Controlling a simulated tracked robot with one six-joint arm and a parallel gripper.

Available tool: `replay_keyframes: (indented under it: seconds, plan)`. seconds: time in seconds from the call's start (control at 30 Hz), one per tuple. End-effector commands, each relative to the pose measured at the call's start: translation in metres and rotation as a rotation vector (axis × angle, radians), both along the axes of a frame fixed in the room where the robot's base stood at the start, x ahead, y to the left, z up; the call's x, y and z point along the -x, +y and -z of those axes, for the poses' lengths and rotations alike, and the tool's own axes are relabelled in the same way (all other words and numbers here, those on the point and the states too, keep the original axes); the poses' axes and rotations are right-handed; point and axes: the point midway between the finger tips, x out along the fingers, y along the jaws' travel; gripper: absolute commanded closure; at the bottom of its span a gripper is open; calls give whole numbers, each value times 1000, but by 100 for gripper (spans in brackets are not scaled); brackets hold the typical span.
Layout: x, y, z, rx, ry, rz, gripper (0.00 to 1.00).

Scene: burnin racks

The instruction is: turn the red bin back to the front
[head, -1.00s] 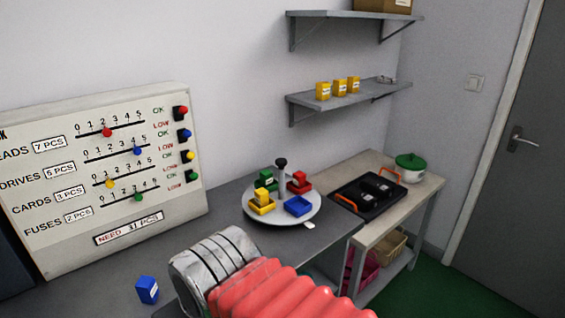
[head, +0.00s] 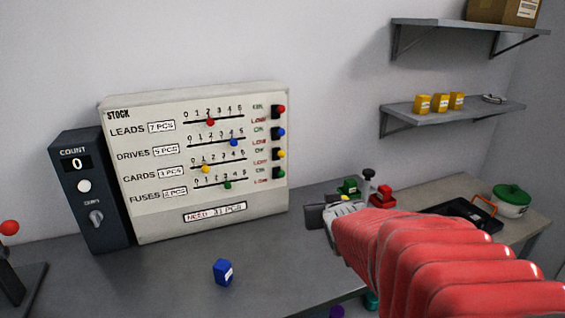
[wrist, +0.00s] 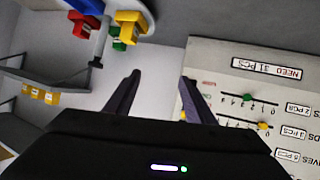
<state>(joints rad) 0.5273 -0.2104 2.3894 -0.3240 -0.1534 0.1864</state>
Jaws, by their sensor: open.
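The red bin (head: 382,198) stands on the round turntable, behind my arm in the head view. It also shows at the top left of the wrist view (wrist: 84,25). The green bin (head: 348,186) is to its left and the turntable's dark knob (head: 369,174) is between them. In the wrist view the blue bin (wrist: 86,6) and yellow bin (wrist: 132,28) show near the top edge. My arm hides most of the turntable in the head view. My gripper (wrist: 160,88) is open and empty, apart from the bins, with its fingers pointing towards the wall and stock board.
The stock board (head: 195,165) and dark count box (head: 90,190) stand at the back left. A black tray (head: 465,216) and green-lidded pot (head: 512,200) are at the right. A shelf (head: 450,114) holds yellow boxes.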

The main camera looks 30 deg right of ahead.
Motion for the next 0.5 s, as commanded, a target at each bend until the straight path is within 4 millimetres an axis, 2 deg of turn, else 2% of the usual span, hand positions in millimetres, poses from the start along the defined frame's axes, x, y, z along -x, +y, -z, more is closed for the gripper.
replay_keyframes:
  seconds: [0.03, 0.2, 0.37, 0.5]
  plan:
    - [-3, -21, 4, 9, -28, 18, 51]
    - [-10, -77, 7, 53, -145, 43, 51]
    - [-6, -124, 12, 84, -258, 53, 51]
    - [5, -159, 18, 103, -354, 54, 51]
